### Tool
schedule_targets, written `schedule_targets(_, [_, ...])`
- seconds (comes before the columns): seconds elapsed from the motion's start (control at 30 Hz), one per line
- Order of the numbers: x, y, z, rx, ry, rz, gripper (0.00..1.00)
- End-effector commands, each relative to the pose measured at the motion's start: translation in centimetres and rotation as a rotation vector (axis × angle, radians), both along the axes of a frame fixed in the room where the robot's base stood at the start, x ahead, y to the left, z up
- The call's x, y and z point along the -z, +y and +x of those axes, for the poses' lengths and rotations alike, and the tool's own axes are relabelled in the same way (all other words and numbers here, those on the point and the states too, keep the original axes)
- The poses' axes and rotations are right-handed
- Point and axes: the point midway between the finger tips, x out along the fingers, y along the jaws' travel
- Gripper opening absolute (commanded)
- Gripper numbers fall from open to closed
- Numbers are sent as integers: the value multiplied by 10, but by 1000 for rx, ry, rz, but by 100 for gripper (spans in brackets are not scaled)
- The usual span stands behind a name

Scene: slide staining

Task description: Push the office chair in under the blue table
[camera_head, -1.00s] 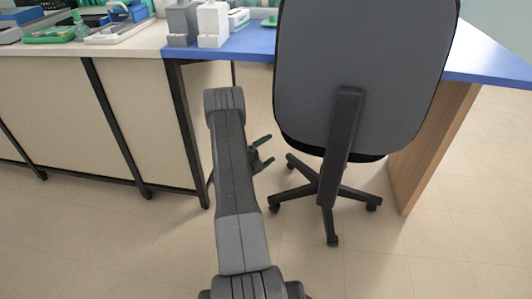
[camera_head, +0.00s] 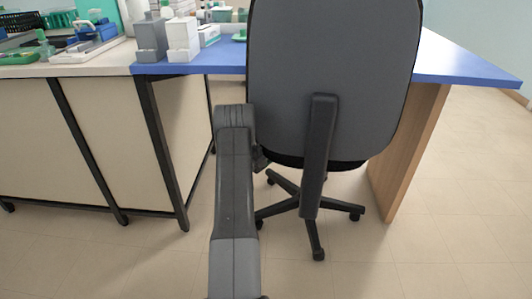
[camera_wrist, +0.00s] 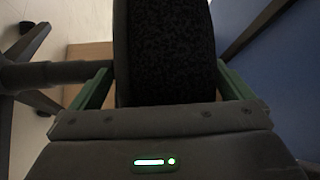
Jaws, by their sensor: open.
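The office chair (camera_head: 285,70) stands upright with its grey back toward me. Its seat is mostly hidden behind the back, and its black five-armed base (camera_head: 315,228) rests on the floor. The blue table (camera_head: 455,62) is beyond it, and the chair back rises in front of the table's near edge. In the head view my gripper is mostly hidden behind my arm, beside the chair's left side. In the wrist view my gripper (camera_wrist: 163,72) is open, with green fingers on either side of a dark padded part, apparently the seat (camera_wrist: 170,45). I cannot tell whether they touch it.
A pale-topped bench (camera_head: 85,68) with cream panels and dark legs adjoins the table on the left. White and grey boxes (camera_head: 182,40) stand on the table's left end. A wooden side panel (camera_head: 405,150) supports the table right of the chair. Floor at right is clear.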

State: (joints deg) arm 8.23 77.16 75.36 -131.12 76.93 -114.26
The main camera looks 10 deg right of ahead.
Motion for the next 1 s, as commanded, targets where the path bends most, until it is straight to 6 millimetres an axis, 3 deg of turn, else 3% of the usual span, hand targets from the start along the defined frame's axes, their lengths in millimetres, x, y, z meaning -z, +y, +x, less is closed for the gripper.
schedule_targets(0.17, [0, 0, 0, 0, 0, 0, 100])
schedule_targets(0.6, [0, 0, 0, 1, 0, 0, 18])
schedule_targets(1.0, [0, 11, -2, 0, 0, 0, 18])
